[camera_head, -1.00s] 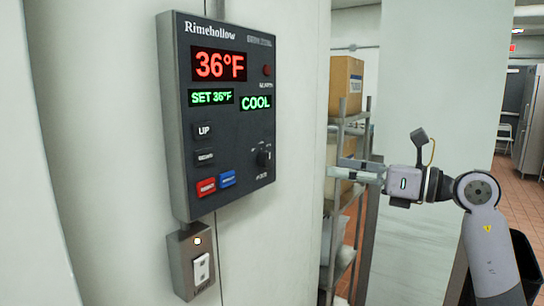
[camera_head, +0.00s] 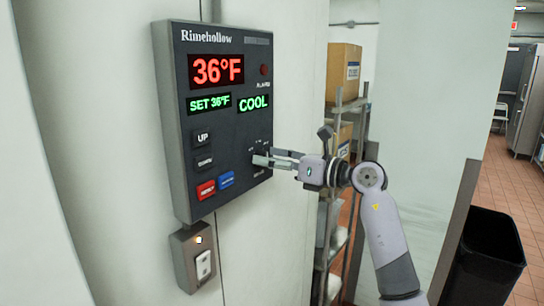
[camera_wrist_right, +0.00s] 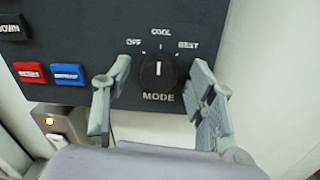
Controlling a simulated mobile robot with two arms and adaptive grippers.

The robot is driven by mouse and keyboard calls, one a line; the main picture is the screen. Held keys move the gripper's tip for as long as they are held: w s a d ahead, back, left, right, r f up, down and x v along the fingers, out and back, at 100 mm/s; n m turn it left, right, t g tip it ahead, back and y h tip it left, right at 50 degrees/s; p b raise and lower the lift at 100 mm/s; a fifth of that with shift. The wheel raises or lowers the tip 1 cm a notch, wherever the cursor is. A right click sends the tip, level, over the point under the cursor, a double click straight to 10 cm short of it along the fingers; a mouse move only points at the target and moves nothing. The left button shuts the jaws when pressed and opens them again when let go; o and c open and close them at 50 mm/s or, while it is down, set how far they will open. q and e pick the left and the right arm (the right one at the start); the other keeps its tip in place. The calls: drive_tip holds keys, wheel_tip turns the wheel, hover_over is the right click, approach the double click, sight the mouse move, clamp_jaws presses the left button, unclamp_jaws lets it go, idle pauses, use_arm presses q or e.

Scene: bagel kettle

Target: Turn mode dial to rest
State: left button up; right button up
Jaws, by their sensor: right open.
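The black mode dial (camera_wrist_right: 158,70) is in the right wrist view, on a dark wall panel (camera_head: 228,55). Its white mark points up at COOL, with OFF to the left and REST, which looks like "BEST", to the right. The display on the panel reads COOL. My right gripper (camera_wrist_right: 160,90) is open, one finger on each side of the dial, with gaps on both sides. In the head view the right gripper (camera_head: 272,158) is at the panel's lower right and partly hides the dial. My left gripper is not in view.
Left of the dial are a red button (camera_wrist_right: 29,73), a blue button (camera_wrist_right: 68,74) and grey UP and DOWN buttons. A lit switch box (camera_head: 193,257) is mounted below. Shelving with a cardboard box (camera_head: 343,72) stands behind my arm, and a black bin (camera_head: 487,250) stands right.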

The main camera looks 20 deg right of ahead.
drive_tip(key=shift+c, duration=0.6)
drive_tip(key=c, duration=1)
